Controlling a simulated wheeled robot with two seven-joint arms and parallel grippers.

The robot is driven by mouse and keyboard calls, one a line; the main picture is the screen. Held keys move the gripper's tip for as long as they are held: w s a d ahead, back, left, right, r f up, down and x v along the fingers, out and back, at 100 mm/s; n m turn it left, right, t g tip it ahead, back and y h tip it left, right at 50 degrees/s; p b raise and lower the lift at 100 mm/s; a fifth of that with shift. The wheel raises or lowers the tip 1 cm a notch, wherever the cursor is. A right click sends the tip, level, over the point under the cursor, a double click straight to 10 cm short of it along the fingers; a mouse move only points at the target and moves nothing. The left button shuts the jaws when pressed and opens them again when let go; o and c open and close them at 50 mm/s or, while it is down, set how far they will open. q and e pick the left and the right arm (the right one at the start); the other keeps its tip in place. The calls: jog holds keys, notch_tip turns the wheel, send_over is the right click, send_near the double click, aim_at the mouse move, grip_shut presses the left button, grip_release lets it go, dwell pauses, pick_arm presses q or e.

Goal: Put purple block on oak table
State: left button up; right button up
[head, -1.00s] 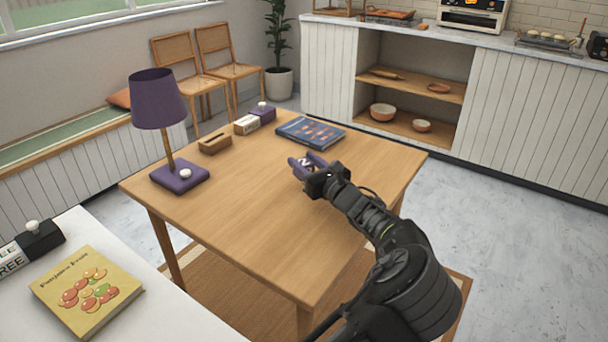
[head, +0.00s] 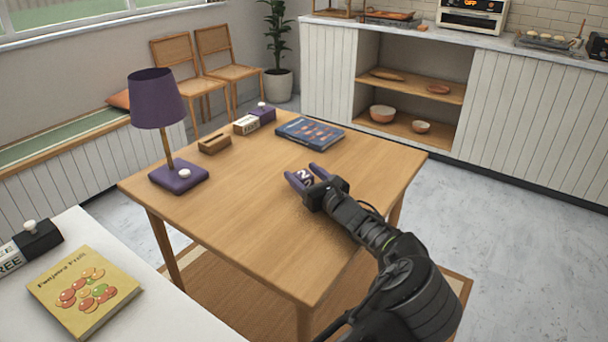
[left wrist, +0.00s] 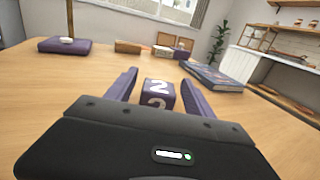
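The purple block (head: 305,176), marked with a white 2, is on the oak table (head: 235,215), near the middle of its right half. My left gripper (head: 307,173) is low over the tabletop with its two purple fingers spread, one on each side of the block. In the left wrist view the block (left wrist: 160,92) sits between the fingers, with a gap showing at its left side and a narrower one at its right. Its lower part is hidden behind the gripper body. My right gripper is not in view.
A purple lamp (head: 180,178) stands at the table's left. A wooden holder (head: 214,145), a small white-and-purple box (head: 247,124) and a blue book (head: 310,132) lie along the back. The table's front left is clear. A yellow book (head: 85,290) lies on the white counter (head: 180,315).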

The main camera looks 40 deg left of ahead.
pick_arm(q)
jog(key=shift+r, duration=0.2)
jog(key=p+v, duration=0.1)
jog(key=v, duration=1)
jog(key=shift+s+d+f, duration=0.15)
jog(key=shift+s+d, duration=0.1)
jog(key=shift+d, duration=0.2)
jog(key=shift+c, duration=0.5)
dwell(0.6)
